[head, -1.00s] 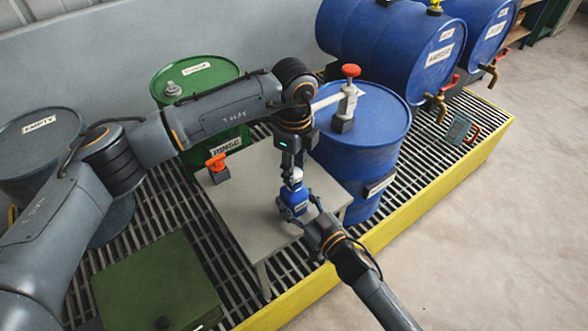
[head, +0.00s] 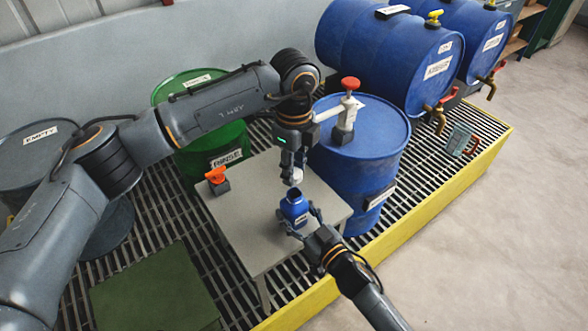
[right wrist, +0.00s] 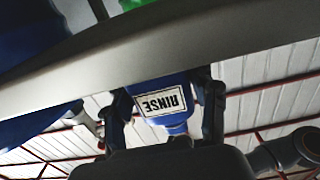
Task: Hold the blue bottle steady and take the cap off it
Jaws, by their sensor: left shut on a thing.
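The blue bottle (head: 293,212) stands upright on the grey table, its dark open neck showing at the top. In the right wrist view the bottle (right wrist: 180,121) shows upside down with a "RINSE" label. My right gripper (head: 301,214) is shut on the bottle's body, one finger on each side. My left gripper (head: 293,171) points down above the bottle and is shut on the white cap (head: 297,176). The cap is clear of the neck, a little above it. The fingers partly hide the cap.
The grey table (head: 240,226) also bears an orange-topped object (head: 217,180) at its left. A blue drum (head: 365,140) stands close behind to the right, with a red-knobbed pump (head: 346,110) on top. A green drum (head: 215,150) stands behind the table.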

